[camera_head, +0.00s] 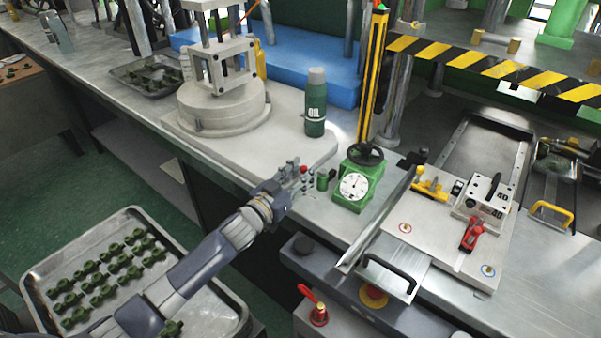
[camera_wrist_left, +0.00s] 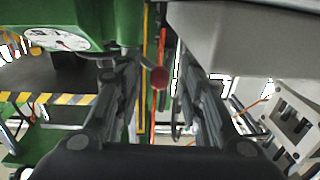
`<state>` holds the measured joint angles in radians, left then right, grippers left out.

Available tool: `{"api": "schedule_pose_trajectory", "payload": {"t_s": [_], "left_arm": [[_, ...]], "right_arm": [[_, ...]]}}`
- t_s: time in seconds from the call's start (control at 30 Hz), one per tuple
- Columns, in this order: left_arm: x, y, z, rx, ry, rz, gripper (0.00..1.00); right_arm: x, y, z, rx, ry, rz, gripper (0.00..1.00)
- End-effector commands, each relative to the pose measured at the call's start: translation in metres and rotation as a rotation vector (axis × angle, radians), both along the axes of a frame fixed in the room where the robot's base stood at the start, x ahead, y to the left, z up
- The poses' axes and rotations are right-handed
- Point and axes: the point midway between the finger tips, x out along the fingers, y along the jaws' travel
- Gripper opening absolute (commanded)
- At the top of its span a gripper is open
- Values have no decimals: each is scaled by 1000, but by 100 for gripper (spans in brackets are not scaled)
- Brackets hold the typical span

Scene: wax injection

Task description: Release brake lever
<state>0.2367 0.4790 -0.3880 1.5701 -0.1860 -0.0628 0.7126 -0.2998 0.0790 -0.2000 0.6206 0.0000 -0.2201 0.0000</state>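A small red ball knob (camera_head: 303,169), which looks like the end of a lever, is at the front of the bench beside the green gauge housing. I cannot tell for certain that it is the brake lever. My left gripper (camera_head: 293,183) is at this knob, its arm reaching in from the lower left. In the left wrist view the two fingers of the left gripper (camera_wrist_left: 157,95) are spread apart. The red knob (camera_wrist_left: 159,77) shows in the gap between them, with space on both sides. My right gripper is in neither view.
The green housing with a dial (camera_head: 355,186) stands right of the gripper. A green bottle (camera_head: 316,110) stands behind it. A mould plate with a red clamp (camera_head: 471,235) is at the right. A metal tray (camera_head: 36,285) of green parts is at the lower left.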

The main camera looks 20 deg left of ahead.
Motion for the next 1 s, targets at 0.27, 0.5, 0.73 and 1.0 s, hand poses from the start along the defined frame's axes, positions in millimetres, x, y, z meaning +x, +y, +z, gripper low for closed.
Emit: {"api": "schedule_pose_trajectory", "payload": {"t_s": [0.27, 0.5, 0.73, 1.0], "left_arm": [[0, 0, 0, -1, 0, 0, 12], [0, 1, 1, 0, -1, 1, 0], [1, 2, 2, 1, -2, -10, 0], [8, 8, 4, 9, -5, -108, 0]], "right_arm": [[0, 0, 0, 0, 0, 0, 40], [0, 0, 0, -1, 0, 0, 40], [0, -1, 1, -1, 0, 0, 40], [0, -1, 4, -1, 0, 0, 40]]}}
